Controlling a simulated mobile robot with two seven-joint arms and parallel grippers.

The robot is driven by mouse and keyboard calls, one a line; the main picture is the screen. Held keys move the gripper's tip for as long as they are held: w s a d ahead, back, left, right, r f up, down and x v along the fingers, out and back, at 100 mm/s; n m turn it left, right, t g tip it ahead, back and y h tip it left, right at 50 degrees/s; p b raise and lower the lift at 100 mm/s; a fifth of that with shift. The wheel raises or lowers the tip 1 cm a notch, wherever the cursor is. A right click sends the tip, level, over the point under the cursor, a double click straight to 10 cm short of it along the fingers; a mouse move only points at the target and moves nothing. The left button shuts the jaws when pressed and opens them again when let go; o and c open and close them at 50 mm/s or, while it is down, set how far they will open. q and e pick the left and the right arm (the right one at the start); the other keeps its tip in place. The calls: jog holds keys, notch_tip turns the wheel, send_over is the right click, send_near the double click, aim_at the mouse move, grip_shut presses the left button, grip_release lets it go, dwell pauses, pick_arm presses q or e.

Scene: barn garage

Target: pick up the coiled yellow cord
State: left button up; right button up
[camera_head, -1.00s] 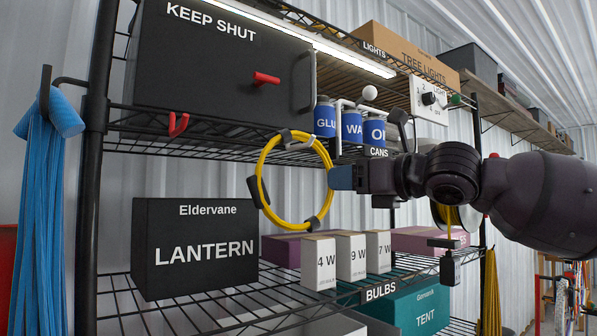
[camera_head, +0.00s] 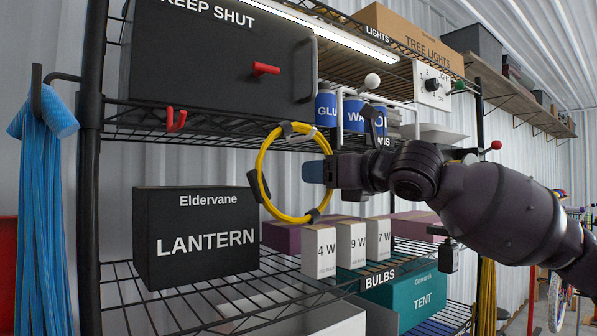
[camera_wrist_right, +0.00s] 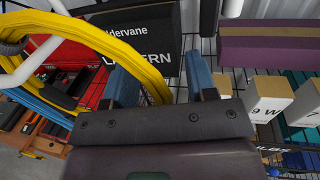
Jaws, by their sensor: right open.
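The coiled yellow cord (camera_head: 262,195) hangs as an upright ring with dark ties below the upper shelf, in front of the rack. What holds it at the top is unclear. My right gripper (camera_head: 314,172) is at the ring's right side, its blue fingertips overlapping the ring in the head view. In the right wrist view the cord (camera_wrist_right: 105,42) runs from upper left to behind the left finger, and part shows between the fingers. The right gripper (camera_wrist_right: 161,78) is open; I cannot tell whether it touches the cord. My left gripper is not in view.
A black lantern box (camera_head: 195,238) stands left of the ring, and white bulb boxes (camera_head: 350,243) stand below it. A black cabinet (camera_head: 215,55) and blue cans (camera_head: 352,115) are on the shelf above. Blue strands (camera_head: 45,210) hang at far left.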

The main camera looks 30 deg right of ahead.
grip_shut()
dwell(0.4)
